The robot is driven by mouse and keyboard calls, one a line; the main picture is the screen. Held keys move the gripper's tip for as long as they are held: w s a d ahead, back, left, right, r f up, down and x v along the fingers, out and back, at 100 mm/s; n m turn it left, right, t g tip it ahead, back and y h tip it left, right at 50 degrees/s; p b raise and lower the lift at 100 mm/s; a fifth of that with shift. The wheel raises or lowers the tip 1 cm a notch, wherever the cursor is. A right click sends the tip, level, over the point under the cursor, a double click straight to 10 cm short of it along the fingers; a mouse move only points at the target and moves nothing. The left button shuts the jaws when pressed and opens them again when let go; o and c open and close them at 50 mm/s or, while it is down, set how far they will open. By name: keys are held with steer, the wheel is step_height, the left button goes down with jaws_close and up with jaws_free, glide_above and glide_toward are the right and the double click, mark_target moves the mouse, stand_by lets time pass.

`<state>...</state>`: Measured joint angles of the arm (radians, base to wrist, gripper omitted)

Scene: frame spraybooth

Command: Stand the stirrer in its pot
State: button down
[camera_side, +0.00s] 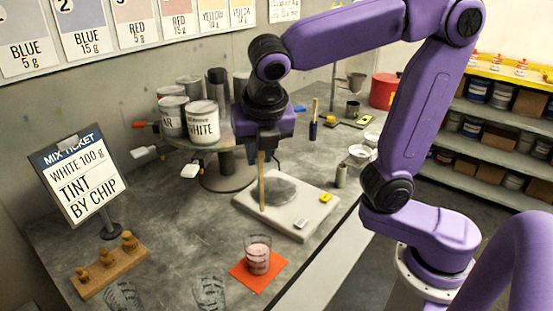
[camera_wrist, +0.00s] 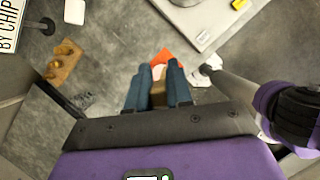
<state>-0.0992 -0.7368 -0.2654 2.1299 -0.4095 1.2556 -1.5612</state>
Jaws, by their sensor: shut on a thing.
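My gripper (camera_side: 262,150) points down and is shut on the stirrer, a flat wooden stick (camera_side: 262,184). The stick hangs nearly upright in front of the scale's round plate; I cannot tell whether its lower end touches anything. In the wrist view the stick (camera_wrist: 158,95) shows between the two blue fingers (camera_wrist: 158,82). A small dark blue pot (camera_side: 313,131) with a thin upright stick or brush in it stands behind the scale. A small grey-green cylinder (camera_side: 340,176) stands at the scale's right. I cannot tell for sure which is the stirrer's pot.
A white scale (camera_side: 300,224) lies below my gripper. A clear cup of pink paint (camera_side: 258,258) stands on an orange card (camera_side: 238,270), with empty clear cups nearby. Paint tins (camera_side: 202,122) stand on a round stand behind left. The ticket sign (camera_side: 75,178) and weight block (camera_side: 108,270) are left.

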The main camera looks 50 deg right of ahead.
steer(key=w+d+f+m+g+h, duration=0.1)
steer(key=w+d+m, duration=0.1)
steer(key=d, duration=0.8)
steer(key=w+d+m, duration=0.2)
steer(key=d+m, duration=0.1)
steer(key=d, duration=0.7)
steer(key=s+d+f+m+g, duration=0.1)
steer(key=s+d+m, duration=0.2)
steer(key=d, duration=1.3)
steer(key=shift+s+f+g+h, duration=0.15)
steer(key=shift+s+g+h, duration=0.2)
steer(key=shift+s, duration=0.75)
steer(key=shift+m, duration=0.3)
step_height(320, 180, down, 12)
steer(key=shift+f, duration=0.15)
